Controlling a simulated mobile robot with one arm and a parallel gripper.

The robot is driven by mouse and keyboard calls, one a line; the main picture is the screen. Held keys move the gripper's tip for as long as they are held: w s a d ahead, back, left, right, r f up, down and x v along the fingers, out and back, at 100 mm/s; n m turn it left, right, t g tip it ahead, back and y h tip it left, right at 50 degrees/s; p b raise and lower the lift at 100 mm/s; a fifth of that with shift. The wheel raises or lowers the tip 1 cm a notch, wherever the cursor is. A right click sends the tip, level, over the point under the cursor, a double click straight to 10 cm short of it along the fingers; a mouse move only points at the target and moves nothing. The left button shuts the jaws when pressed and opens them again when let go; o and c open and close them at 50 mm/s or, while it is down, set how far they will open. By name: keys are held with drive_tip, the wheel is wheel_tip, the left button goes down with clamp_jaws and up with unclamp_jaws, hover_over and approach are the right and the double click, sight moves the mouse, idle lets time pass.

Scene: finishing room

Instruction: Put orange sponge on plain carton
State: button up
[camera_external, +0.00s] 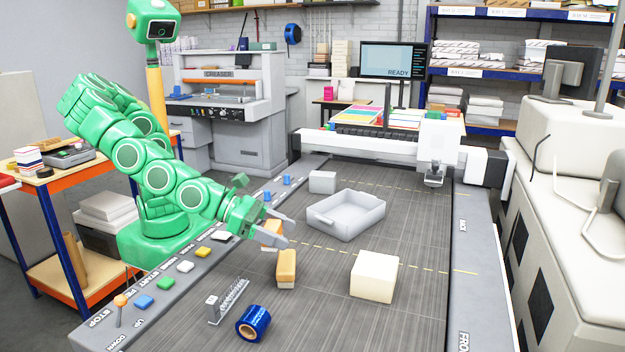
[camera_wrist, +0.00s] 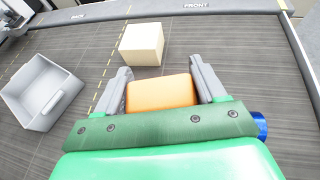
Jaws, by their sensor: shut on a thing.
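My gripper (camera_external: 284,230) is shut on the orange sponge (camera_external: 271,235). In the wrist view the orange sponge (camera_wrist: 160,93) sits between the two grey fingers of my gripper (camera_wrist: 160,68). In the external view a finger and my wrist partly hide the sponge, and I cannot tell whether it clears the table. The plain carton (camera_external: 374,276) is a cream box on the dark table, to the right of and nearer the camera than my gripper. In the wrist view the carton (camera_wrist: 141,44) stands beyond the sponge, apart from it, with its top bare.
A grey tray (camera_external: 326,222) lies behind the carton, with a small pale box (camera_external: 322,182) behind it. An orange-brown block with a pale base (camera_external: 286,268), a metal piece (camera_external: 228,302) and a blue tape roll (camera_external: 253,323) are in front. The table's right side is clear.

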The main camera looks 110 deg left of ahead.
drive_tip(key=shift+w+d+r, duration=0.25)
drive_tip(key=shift+w+r, duration=0.2)
drive_tip(key=shift+w, duration=0.1)
drive_tip(key=w+a+r+n+g+y, duration=0.2)
drive_tip(key=w+a+r+n+y, duration=0.1)
drive_tip(key=a, duration=0.4)
drive_tip(key=w+a+r+n+g+y, duration=0.1)
drive_tip(key=w+a+r+n+y, duration=0.15)
drive_tip(key=a, duration=0.35)
hover_over(382, 262)
drive_tip(key=shift+n+g+y, duration=0.3)
drive_tip(key=shift+n+y, duration=0.15)
drive_tip(key=f, duration=0.6)
drive_tip(key=s+f, duration=0.1)
drive_tip(key=f, duration=0.2)
drive_tip(key=shift+f, duration=0.15)
drive_tip(key=shift+w+d+f, duration=0.1)
drive_tip(key=shift+w+f, duration=0.3)
drive_tip(key=shift+f, duration=0.05)
drive_tip(key=shift+w+f, duration=0.1)
drive_tip(key=shift+f, duration=1.5)
drive_tip(key=shift+f, duration=0.1)
